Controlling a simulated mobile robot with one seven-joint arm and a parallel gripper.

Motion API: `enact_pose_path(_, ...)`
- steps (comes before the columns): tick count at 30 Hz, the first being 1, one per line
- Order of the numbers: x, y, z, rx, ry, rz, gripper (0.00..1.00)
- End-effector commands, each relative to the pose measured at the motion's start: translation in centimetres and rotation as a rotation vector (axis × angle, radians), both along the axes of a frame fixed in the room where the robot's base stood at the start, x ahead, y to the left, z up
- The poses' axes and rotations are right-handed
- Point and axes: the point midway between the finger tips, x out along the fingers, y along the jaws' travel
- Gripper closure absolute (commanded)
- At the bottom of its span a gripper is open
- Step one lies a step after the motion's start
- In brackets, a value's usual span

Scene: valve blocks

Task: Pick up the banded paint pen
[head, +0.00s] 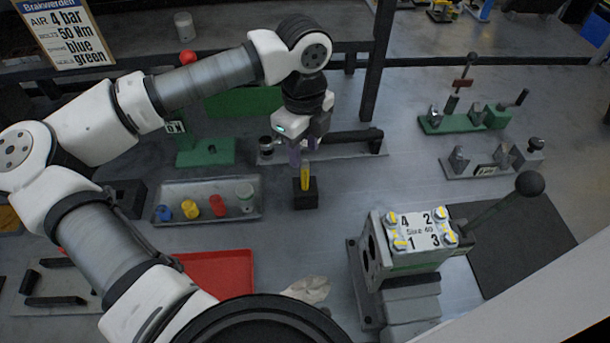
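The paint pen (305,179) is yellow and stands upright in a small black block (306,198) on the bench, near the middle of the head view. Its bands cannot be made out at this size. My gripper (304,162) points down directly above the pen, with its dark purplish fingers at or just above the pen's top. I cannot tell whether the fingers touch the pen or how far apart they are. The pen's upper end is partly hidden by the fingers.
A grey tray (208,186) with coloured knobs lies left of the black block, and a red tray (218,272) is nearer. A valve block (412,238) with a long ball-topped lever stands at right. A dark bar fixture (345,140) is behind the pen.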

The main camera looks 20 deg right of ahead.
Motion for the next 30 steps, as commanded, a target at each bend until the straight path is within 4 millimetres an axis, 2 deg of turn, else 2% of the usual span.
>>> enact_pose_path(5,-0.5,0.0,-1.2,-0.001,0.003,-0.001,0.61)
enact_pose_path(9,-1.2,0.1,-3.1,-0.002,0.005,-0.002,0.61)
enact_pose_path(13,-1.0,0.1,-4.8,-0.001,0.002,0.0,0.61)
enact_pose_path(21,-1.0,0.1,-5.4,-0.001,0.0,0.0,0.61)
enact_pose_path(23,-1.0,0.1,-5.4,-0.001,0.0,0.0,0.66)
enact_pose_path(30,-1.0,0.1,-5.4,-0.001,0.0,0.0,0.97)
